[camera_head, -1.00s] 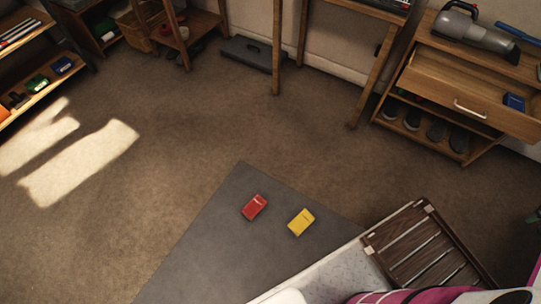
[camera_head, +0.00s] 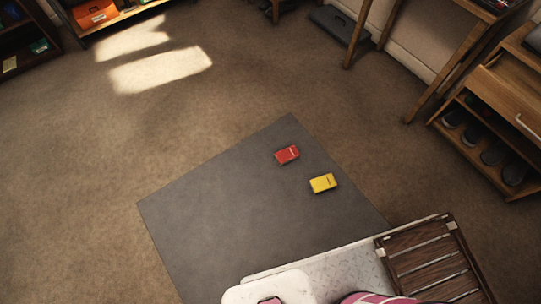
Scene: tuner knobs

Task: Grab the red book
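The red book (camera_head: 287,155) lies flat on the grey mat (camera_head: 220,220), near the mat's far right edge. A yellow book (camera_head: 323,184) lies on the mat just below and to the right of it, with a gap between them. My gripper cannot be made out in this view. Nothing covers the red book.
A slatted dark wooden piece (camera_head: 428,262) and a pale surface (camera_head: 340,268) stand at the lower right. A wooden shelf unit with shoes (camera_head: 490,152) is at the right. A dark case (camera_head: 338,24) lies by the far wall. Open carpet (camera_head: 90,180) lies left of the mat.

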